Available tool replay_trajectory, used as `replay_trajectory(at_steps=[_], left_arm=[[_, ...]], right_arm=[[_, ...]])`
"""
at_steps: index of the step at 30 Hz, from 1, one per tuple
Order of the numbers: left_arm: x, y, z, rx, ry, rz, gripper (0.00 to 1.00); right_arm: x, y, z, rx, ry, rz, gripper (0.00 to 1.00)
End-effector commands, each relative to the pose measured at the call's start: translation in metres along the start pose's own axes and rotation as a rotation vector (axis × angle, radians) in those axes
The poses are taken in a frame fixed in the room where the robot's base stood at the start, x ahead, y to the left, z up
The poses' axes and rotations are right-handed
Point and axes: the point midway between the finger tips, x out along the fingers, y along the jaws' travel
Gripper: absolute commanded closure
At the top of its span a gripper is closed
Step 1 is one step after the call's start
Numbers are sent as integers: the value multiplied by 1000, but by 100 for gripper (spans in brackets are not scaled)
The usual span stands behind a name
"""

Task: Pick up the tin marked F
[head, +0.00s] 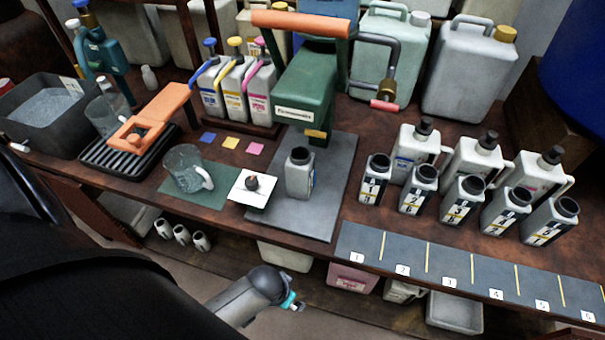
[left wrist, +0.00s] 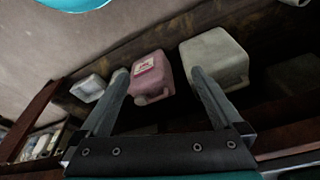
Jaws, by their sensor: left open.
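Several small grey tins with open black necks stand in a slanting row on the right of the bench in the head view: one (head: 373,180), a second (head: 417,190), a third (head: 461,203), a fourth (head: 505,213) and others. Another similar tin (head: 299,176) stands on the grey plate under the green press. Their label letters are too small to read, so I cannot tell which is F. My left gripper (left wrist: 158,76) is open and empty in the left wrist view, facing containers below the bench. In the head view, its teal part (head: 290,301) is below the bench's front edge. My right gripper is not in view.
A grey strip with numbered slots (head: 470,277) lies along the front right edge, clear. Larger jugs (head: 414,150) stand behind the tins. A glass mug (head: 187,171) and a white card (head: 252,188) are left of the plate. A pink container (left wrist: 150,78) sits below.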

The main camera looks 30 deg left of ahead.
Motion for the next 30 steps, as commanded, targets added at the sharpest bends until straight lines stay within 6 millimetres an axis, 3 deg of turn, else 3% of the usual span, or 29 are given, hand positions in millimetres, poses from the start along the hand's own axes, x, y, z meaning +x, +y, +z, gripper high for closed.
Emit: replay_trajectory(at_steps=[8, 12, 18, 24, 30], left_arm=[[-77, 2, -70, -8, 76, 19, 0], [-118, -9, -128, -42, 137, 35, 0], [-175, -38, -192, -121, 175, 26, 0], [-233, -76, -220, -235, 164, -37, 0], [-266, -101, -224, -329, 146, -93, 0]], right_arm=[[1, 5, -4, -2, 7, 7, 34], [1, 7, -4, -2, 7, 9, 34], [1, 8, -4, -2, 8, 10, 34], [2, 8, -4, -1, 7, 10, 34], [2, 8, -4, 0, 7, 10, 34]])
